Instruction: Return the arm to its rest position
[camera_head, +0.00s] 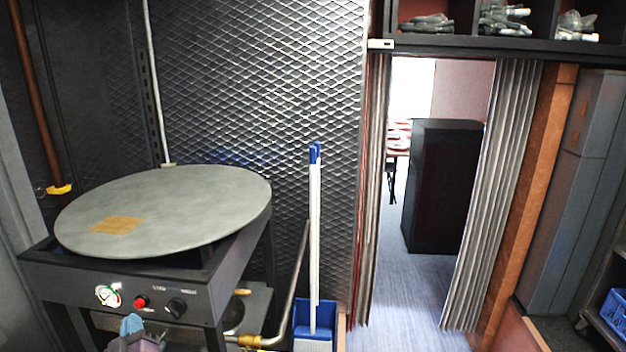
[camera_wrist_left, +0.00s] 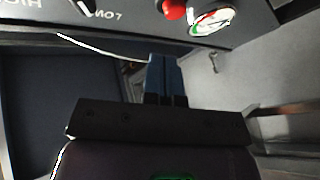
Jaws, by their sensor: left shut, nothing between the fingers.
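My left gripper (camera_head: 131,325) shows at the bottom left of the head view, low in front of the griddle stand's control panel. In the left wrist view its two blue fingers (camera_wrist_left: 165,78) are together with nothing between them. The control panel (camera_head: 75,288), with a gauge, a red button and a black knob, also shows upside down in the left wrist view. My gripper appears apart from the panel and below it. My right gripper is in neither view.
A round grey griddle plate (camera_head: 180,205) tops the stand. A blue bucket (camera_head: 314,325) with a white-handled tool (camera_head: 315,235) stands right of it, by a metal pipe. A curtained doorway (camera_head: 420,290) opens onto clear floor and a black cabinet (camera_head: 440,185).

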